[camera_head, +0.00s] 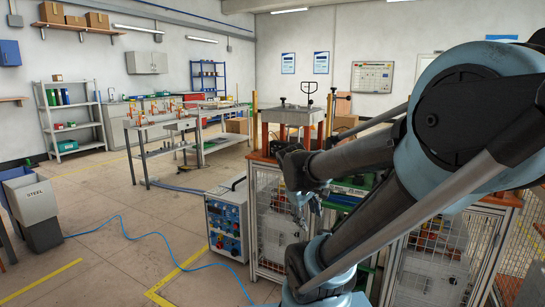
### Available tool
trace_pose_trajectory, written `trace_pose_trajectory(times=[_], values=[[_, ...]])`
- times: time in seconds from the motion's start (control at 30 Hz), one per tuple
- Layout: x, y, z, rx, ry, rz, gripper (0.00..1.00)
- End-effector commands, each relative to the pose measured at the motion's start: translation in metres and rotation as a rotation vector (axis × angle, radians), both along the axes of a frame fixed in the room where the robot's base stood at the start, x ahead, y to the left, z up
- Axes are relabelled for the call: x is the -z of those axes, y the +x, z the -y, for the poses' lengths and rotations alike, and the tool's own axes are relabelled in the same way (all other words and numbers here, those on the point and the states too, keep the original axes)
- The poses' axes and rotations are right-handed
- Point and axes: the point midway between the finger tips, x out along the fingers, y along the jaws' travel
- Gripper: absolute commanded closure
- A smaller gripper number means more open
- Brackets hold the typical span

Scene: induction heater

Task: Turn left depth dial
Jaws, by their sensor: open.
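I cannot make out the left depth dial. A blue control box (227,222) with several small knobs and a red button on its front stands on the floor, left of the caged workbench (258,183). On the bench's far side is a grey-topped fixture (293,116) with orange legs and small dark knobs on top. My arm reaches in from the right and hides much of the bench. My gripper (308,200) hangs in front of the bench, small and partly lost against it. It is open, apart from the control box, and I see nothing in it.
Mesh cage panels (430,270) front the bench at right. A grey bin marked STEEL (35,200) stands at left. A metal table (165,127) and shelves (70,120) are farther back. Floor at centre left is mostly clear.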

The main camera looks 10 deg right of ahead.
Motion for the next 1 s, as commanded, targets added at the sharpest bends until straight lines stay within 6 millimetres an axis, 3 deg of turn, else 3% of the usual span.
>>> trace_pose_trajectory(times=[0.23,0.47,0.77,1.0], values=[[-0.025,0.069,0.01,-0.286,-0.274,-0.033,0.48],[-0.046,0.135,0.005,-0.531,-0.543,-0.086,0.48],[-0.068,0.217,-0.024,-0.814,-0.909,-0.186,0.48],[-0.08,0.274,-0.064,-0.997,-1.216,-0.297,0.48]])
